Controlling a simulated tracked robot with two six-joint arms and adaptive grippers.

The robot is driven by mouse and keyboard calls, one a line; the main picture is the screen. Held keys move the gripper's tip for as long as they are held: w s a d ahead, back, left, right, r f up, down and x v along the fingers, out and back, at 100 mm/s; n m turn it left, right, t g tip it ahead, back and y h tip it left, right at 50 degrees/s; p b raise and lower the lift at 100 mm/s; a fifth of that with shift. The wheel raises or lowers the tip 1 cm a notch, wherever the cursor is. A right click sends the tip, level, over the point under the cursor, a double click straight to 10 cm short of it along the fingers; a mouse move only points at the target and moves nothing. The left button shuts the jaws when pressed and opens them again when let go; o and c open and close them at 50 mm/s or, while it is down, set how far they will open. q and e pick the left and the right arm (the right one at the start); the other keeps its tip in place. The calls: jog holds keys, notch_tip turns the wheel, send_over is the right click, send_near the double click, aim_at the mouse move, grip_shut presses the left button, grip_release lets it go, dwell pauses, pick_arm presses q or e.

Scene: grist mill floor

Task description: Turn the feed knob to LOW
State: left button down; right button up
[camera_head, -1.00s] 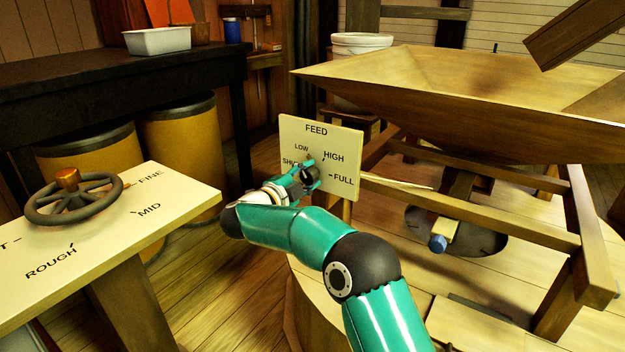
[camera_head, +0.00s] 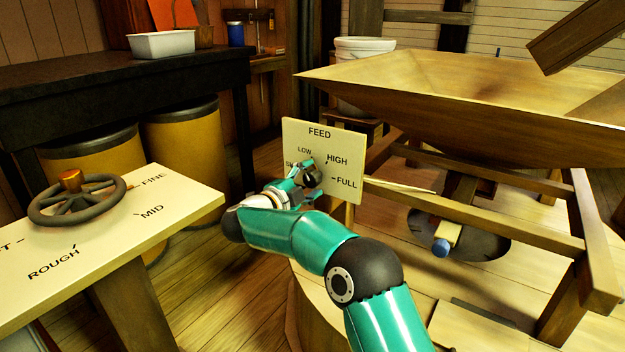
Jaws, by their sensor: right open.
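The feed panel (camera_head: 345,190) is a pale upright board marked FEED, with LOW, HIGH and FULL readable and a fourth label at the left partly covered. The dark feed knob (camera_head: 313,178) sits at its middle, partly hidden by my right gripper. My right gripper (camera_head: 307,176) is open, with its fingers at the knob, one above and one below it. I cannot tell whether the fingers touch the knob. The knob's pointer is too small and covered to read. My left gripper is not in view.
A handwheel (camera_head: 77,200) stands on a slanted board (camera_head: 110,235) at the left, marked FINE, MID and ROUGH. The wooden hopper (camera_head: 450,105) and its frame (camera_head: 480,215) stand right of the panel. Yellow drums (camera_head: 185,150) stand under a dark bench (camera_head: 120,80).

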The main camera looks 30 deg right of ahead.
jog(key=v, duration=1.2)
jog(key=shift+w+a, duration=0.1)
